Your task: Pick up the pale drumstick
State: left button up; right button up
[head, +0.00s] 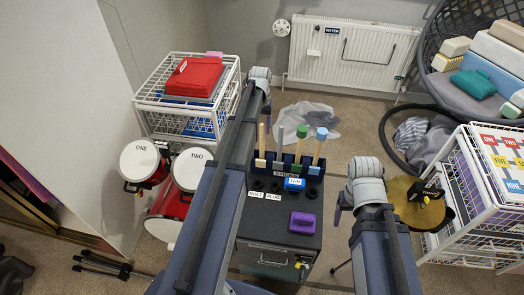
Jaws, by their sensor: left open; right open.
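A pale tan drumstick (262,137) stands upright at the left end of a dark stick holder (290,171) on a grey cabinet. To its right in the holder stand a grey stick (279,138), a green-headed mallet (300,134) and a blue-headed mallet (321,136). My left gripper (266,100) is at the end of the arm reaching up past the holder's left side, above the pale stick in the picture. My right gripper (340,212) is right of the cabinet. Both are open and mostly hidden by their wrists; neither holds a visible thing.
A purple block (302,222) and a blue item (294,184) lie on the cabinet top (270,228). Red drums (141,161) stand left, below a white wire basket (154,92). A gold cymbal (405,203) and white rack (451,165) are right. Carpet shows behind the cabinet.

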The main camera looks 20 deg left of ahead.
aim_at(262, 136)
pick_arm(q)
jog(key=f+b, duration=0.5)
jog(key=shift+w+d+f, duration=0.1)
jog(key=shift+d, duration=0.15)
grip_shut()
dwell(0.4)
